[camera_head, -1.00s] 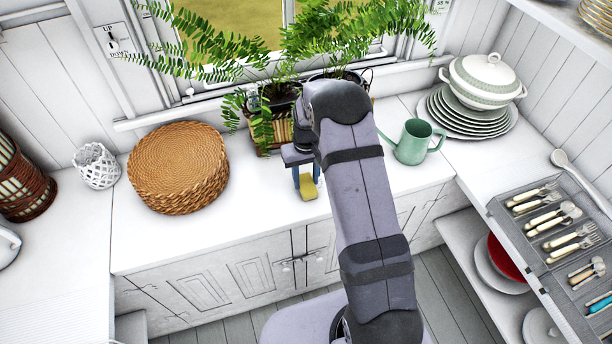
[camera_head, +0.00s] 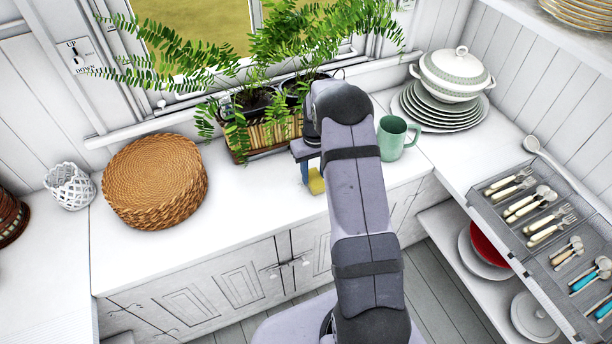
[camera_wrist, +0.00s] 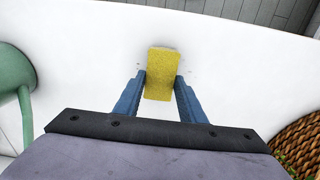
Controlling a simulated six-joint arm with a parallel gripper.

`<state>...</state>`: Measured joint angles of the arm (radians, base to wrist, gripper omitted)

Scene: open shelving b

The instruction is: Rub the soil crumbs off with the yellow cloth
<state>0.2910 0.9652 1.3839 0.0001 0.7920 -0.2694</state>
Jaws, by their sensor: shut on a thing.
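My gripper (camera_wrist: 160,92) is shut on the yellow cloth (camera_wrist: 161,70), a small block-like piece held between the two blue fingers. In the wrist view the cloth is at or just above the white counter (camera_wrist: 85,50); I cannot tell if it presses on it. A few tiny dark crumbs (camera_wrist: 138,66) show beside the cloth, and a faint grey smudge lies at its far edge. In the head view the gripper (camera_head: 308,182) is partly hidden by my arm, with the cloth (camera_head: 316,182) low at the counter, in front of the plant basket. Crumbs are too small to see there.
A fern basket (camera_head: 262,136) stands behind the gripper. A green mug (camera_head: 393,138) and stacked plates (camera_head: 440,112) are to the right. A round woven mat stack (camera_head: 155,180) is to the left. The counter between the mats and the gripper is clear.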

